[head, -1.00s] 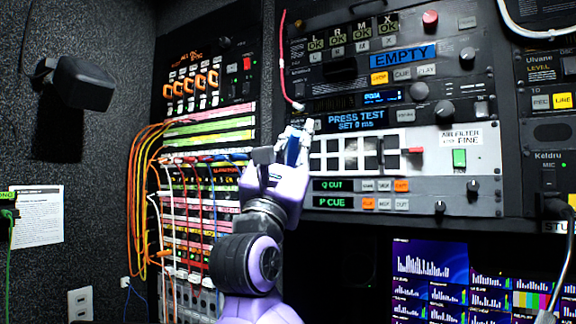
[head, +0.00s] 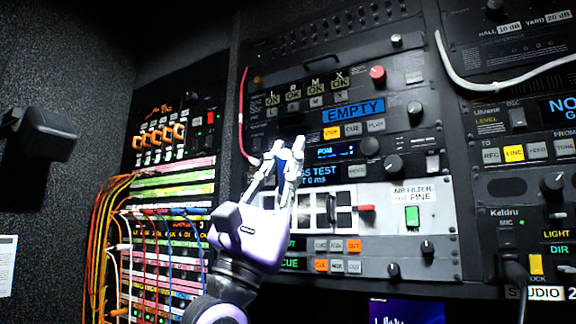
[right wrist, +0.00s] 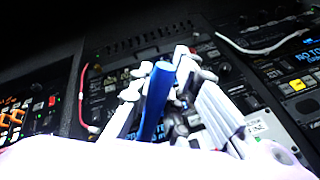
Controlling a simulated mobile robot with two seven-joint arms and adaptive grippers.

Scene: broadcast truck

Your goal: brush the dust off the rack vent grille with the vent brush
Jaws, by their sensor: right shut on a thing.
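My right gripper (head: 284,158) is shut on a blue handle, likely the vent brush (head: 281,168), in front of the rack's lower left part. The blue handle also shows in the right wrist view (right wrist: 155,102), between the pale fingers. Its bristles cannot be made out. A dark panel with rows of slots (head: 330,32), likely the vent grille, runs across the rack top, above and apart from the gripper. Dust on it cannot be made out. A white panel with black squares (head: 341,197), beside an air filter label, lies behind the gripper, partly covered. My left gripper is out of view.
A red cable (head: 242,110) hangs left of the gripper. Orange cables (head: 100,240) and a patch bay stand at the left. A white cable (head: 500,86) loops at the upper right. Knobs (head: 377,75) stick out from the rack.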

